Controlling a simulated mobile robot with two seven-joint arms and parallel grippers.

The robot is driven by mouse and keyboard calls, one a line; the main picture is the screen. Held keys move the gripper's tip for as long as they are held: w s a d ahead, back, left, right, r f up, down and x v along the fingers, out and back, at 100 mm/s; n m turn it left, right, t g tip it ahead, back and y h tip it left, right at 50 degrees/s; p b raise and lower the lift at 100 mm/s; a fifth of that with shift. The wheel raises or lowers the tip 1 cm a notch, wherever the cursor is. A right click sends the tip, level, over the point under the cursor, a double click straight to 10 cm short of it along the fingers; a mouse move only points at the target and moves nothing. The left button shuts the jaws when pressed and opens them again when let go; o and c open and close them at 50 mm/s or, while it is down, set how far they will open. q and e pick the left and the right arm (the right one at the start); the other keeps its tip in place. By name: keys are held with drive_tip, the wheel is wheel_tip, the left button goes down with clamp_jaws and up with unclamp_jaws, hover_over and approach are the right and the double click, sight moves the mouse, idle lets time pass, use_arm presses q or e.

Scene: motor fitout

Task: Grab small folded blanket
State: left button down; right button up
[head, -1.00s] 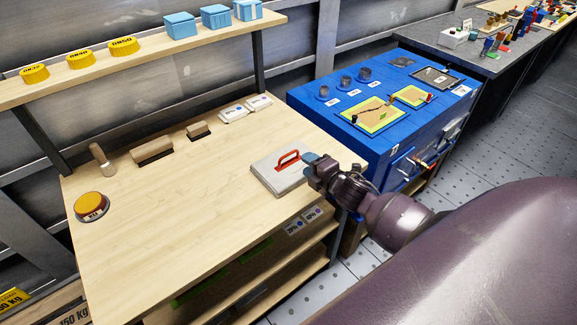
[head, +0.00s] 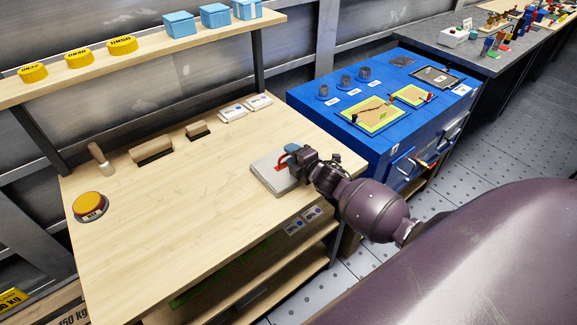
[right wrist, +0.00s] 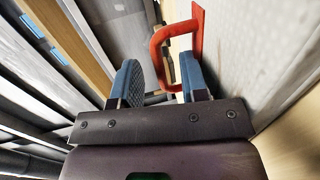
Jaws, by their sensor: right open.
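The small folded blanket (head: 262,172) looks like a flat pale grey pack with a red handle on top. It lies near the right edge of the wooden table. My right gripper (head: 291,152) is over its right part and hides some of it. In the right wrist view my blue-padded fingers (right wrist: 160,76) are open and apart. The red handle (right wrist: 156,48) stands just ahead, with part of it between the fingers. The blanket's grey surface (right wrist: 243,50) is at the right there. My left gripper is not in view.
The wooden table (head: 190,220) is mostly clear. Brushes (head: 150,149), white labelled cards (head: 233,113) and a yellow-topped button (head: 89,205) are on it. A shelf (head: 150,54) with yellow discs and blue boxes runs behind. A blue workbench (head: 385,150) stands at the right.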

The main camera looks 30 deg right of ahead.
clamp_jaws()
idle(1.3)
